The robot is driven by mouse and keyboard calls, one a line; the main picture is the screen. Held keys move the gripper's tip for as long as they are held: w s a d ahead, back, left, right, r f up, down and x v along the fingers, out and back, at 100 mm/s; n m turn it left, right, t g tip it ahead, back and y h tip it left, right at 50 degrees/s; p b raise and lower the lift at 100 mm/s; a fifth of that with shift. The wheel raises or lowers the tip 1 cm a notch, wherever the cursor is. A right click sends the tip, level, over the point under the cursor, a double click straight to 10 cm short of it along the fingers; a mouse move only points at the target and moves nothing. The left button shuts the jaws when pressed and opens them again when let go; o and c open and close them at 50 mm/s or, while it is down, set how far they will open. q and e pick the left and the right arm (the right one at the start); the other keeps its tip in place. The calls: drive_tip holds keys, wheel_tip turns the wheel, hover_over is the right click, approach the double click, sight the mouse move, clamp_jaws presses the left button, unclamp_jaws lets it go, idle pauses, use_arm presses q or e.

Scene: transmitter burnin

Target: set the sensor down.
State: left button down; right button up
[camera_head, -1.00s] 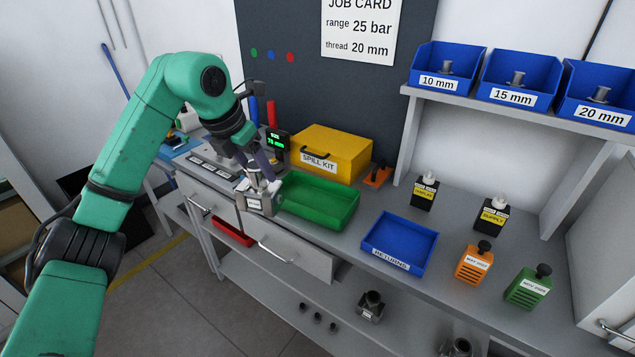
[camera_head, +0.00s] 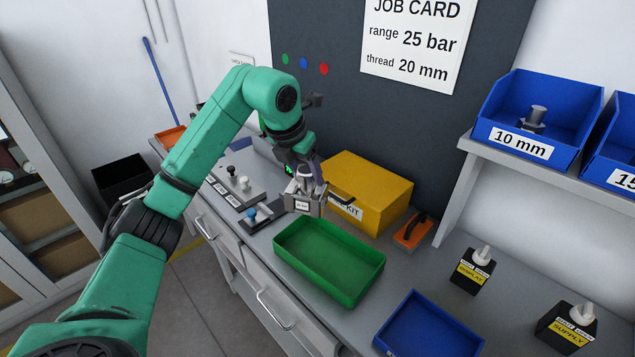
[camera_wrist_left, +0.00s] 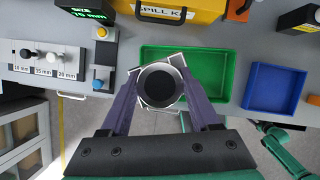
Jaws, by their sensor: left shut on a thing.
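My left gripper (camera_head: 305,184) is shut on the sensor (camera_head: 302,205), a grey metal body with a white label. In the left wrist view the sensor (camera_wrist_left: 160,84) shows its round black top between the two purple fingers. It hangs over the bench near the back left corner of the green tray (camera_head: 336,287), in front of the yellow spill kit box. In the left wrist view it overlaps the tray's left edge. The tray looks empty. I cannot tell the sensor's height above the bench. My right gripper is not in view.
The yellow spill kit (camera_head: 372,190) stands behind the sensor. A thread gauge plate (camera_head: 236,187) and a blue-knobbed fixture (camera_head: 252,216) lie to the left.

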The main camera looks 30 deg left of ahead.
use_arm(q)
wheel_tip(320, 180, down, 15)
drive_tip(key=p, duration=0.3)
drive_tip(key=shift+w, duration=0.25)
drive_tip(key=shift+c, duration=0.9)
unclamp_jaws()
drive_tip(key=shift+s+f, duration=0.1)
drive_tip(key=shift+o, duration=0.3)
drive_tip(key=shift+s, duration=0.1)
